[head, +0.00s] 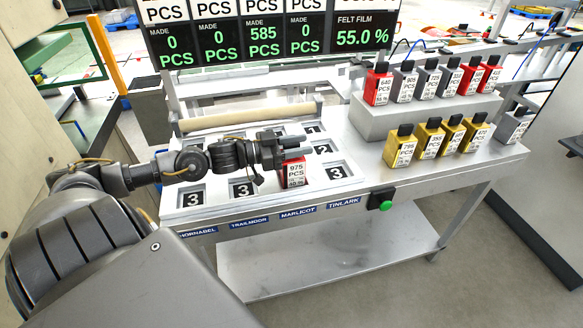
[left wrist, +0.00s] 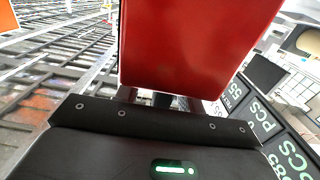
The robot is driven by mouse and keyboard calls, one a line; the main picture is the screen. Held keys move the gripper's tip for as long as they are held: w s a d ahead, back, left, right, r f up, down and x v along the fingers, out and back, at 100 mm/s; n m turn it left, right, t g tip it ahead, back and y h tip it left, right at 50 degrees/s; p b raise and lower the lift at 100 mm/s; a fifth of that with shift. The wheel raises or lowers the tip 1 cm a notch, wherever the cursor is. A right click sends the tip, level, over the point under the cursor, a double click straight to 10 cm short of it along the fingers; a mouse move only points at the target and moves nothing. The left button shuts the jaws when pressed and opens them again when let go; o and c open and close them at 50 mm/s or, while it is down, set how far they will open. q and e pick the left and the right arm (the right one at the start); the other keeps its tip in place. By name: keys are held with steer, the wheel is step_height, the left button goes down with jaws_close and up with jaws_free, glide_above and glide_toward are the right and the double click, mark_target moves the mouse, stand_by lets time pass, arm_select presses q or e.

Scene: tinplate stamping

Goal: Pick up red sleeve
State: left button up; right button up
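A red sleeve (head: 293,174) with a white label reading 975 PCS stands upright at the front of the white tray (head: 221,206), between two squares marked 3. My left gripper (head: 296,147) points right across its top, level with where the other sleeves have black caps. The fingers hide the top of this sleeve. I cannot tell whether they press on it. In the left wrist view the red sleeve (left wrist: 195,45) fills the upper middle, with a short dark piece between it and the gripper body. My right gripper is not in view.
More red sleeves (head: 377,88) and grey ones stand on a raised grey block (head: 368,123) at the right. Several yellow sleeves (head: 427,145) stand before it. A roller (head: 247,118) lies behind the tray. A display board hangs above. A green button (head: 385,206) is at the front edge.

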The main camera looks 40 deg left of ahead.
arm_select(q)
steer(key=shift+c, duration=0.2)
jaws_close()
stand_by(1.0)
steer(key=shift+r, duration=0.1)
